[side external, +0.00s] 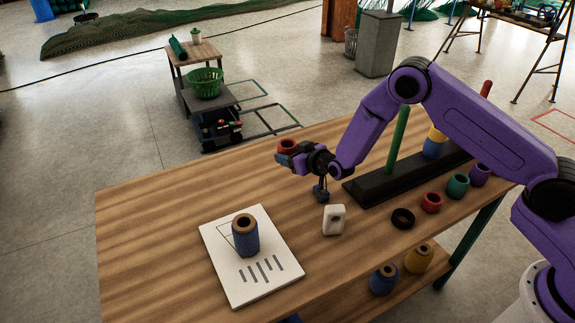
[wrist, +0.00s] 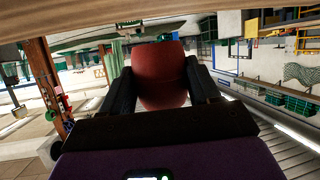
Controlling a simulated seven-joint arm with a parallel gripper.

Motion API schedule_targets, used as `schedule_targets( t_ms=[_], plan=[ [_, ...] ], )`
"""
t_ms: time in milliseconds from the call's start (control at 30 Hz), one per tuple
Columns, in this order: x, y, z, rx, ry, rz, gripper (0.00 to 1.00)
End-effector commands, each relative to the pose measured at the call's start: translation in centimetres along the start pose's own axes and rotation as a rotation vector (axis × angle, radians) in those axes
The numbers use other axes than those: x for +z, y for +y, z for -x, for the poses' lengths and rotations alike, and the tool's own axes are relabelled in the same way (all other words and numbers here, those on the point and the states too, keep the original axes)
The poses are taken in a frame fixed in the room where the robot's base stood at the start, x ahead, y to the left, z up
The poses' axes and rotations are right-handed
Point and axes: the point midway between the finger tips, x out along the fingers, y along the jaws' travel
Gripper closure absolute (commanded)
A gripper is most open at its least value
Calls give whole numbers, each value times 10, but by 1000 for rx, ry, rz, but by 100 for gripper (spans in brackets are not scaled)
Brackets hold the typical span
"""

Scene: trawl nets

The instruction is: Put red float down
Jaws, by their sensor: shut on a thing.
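My gripper (side external: 288,157) points left above the wooden table and is shut on a red float (side external: 287,145). In the wrist view the red float (wrist: 162,75) sits between the two dark fingers (wrist: 160,92), touching both. The float is held clear of the tabletop, near the table's far edge. A second red float (side external: 431,203) stands on the table at the right, in a row with a green float (side external: 458,185) and a purple float (side external: 480,174).
A black base (side external: 368,188) carries a bare green peg (side external: 398,140) and a peg with blue and yellow floats. A white card (side external: 270,285) bears a blue spool (side external: 245,237). A white block (side external: 334,219) and black ring (side external: 402,218) lie nearby. The table's left part is clear.

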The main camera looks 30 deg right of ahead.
Motion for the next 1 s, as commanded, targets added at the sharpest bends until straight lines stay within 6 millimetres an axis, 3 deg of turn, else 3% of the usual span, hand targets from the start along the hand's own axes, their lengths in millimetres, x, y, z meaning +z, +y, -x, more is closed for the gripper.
schedule_targets(
  t_ms=[333,500,1000],
  plan=[
    [12,-2,-23,0,1,0,68],
    [32,-2,-31,0,-1,0,68],
    [42,-3,-35,0,1,0,68]
  ],
)
